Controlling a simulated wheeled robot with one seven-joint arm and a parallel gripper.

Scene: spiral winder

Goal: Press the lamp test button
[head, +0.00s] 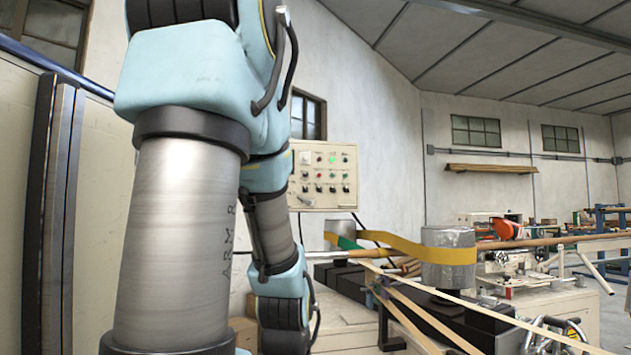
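A beige control panel (325,203) stands behind my arm, just right of it in the head view. It carries a lit green lamp or button (332,158), rows of small red, green and dark buttons or knobs, and pale gauges or labels at its top. The labels are too small to read, so I cannot tell which one is the lamp test button. My blue and grey arm covers the panel's left edge. My gripper is not in view; the visible arm runs down to a joint at the bottom of the picture.
Right of and below the panel, a winding machine holds grey drums (449,262) with a yellow belt (400,247) around them. Pale strips run toward the lower right. A wooden bar (560,240) lies across the machine at right. Open floor shows at far right.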

